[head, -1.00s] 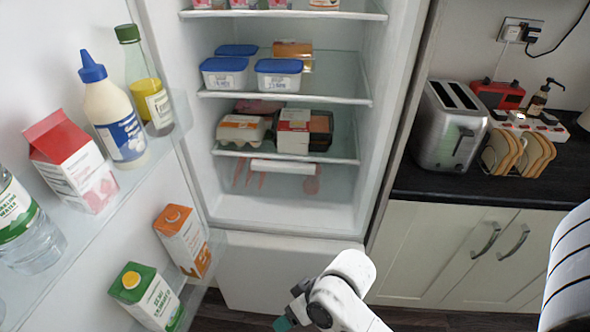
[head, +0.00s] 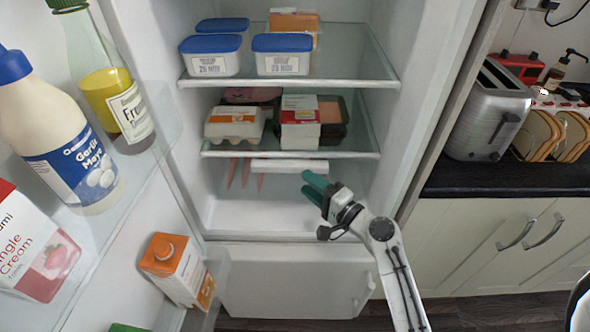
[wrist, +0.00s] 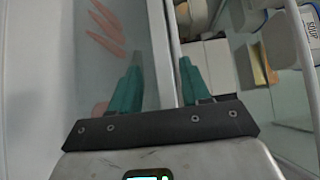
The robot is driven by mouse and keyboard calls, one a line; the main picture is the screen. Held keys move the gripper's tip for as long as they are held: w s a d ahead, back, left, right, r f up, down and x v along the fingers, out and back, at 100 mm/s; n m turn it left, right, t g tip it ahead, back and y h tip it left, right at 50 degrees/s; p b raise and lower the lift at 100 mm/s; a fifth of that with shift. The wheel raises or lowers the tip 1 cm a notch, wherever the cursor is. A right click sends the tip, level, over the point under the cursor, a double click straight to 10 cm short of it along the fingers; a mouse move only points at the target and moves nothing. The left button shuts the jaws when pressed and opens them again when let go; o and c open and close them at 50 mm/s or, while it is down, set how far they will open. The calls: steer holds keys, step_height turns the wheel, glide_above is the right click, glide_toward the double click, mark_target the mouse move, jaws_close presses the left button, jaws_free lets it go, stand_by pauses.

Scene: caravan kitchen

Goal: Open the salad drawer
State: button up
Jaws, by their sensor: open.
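The salad drawer is a clear drawer low in the open fridge, with a white handle strip (head: 289,165) along its upper front. Carrots (head: 246,172) show through it. My gripper (head: 308,184) is open and empty, its teal fingers at the right end of the handle in the head view. In the wrist view my fingers (wrist: 160,72) lie either side of a long pale edge (wrist: 160,40), with carrots (wrist: 105,30) behind the clear front on the left. I cannot tell whether the fingers touch it. The drawer looks shut.
Above the drawer, a glass shelf (head: 350,154) holds an egg box (head: 235,124) and other packs. Blue-lidded tubs (head: 283,55) stand higher. The open fridge door at left holds bottles and cartons, including an orange-capped carton (head: 176,270). A toaster (head: 488,112) stands on the right counter.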

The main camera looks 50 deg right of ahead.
mark_target(290, 172)
steer(key=w, duration=0.4)
steer(key=w+p, duration=0.1)
steer(key=w, duration=0.1)
steer(key=shift+w+d, duration=0.1)
steer(key=shift+d, duration=0.2)
steer(key=shift+f, duration=0.1)
jaws_close()
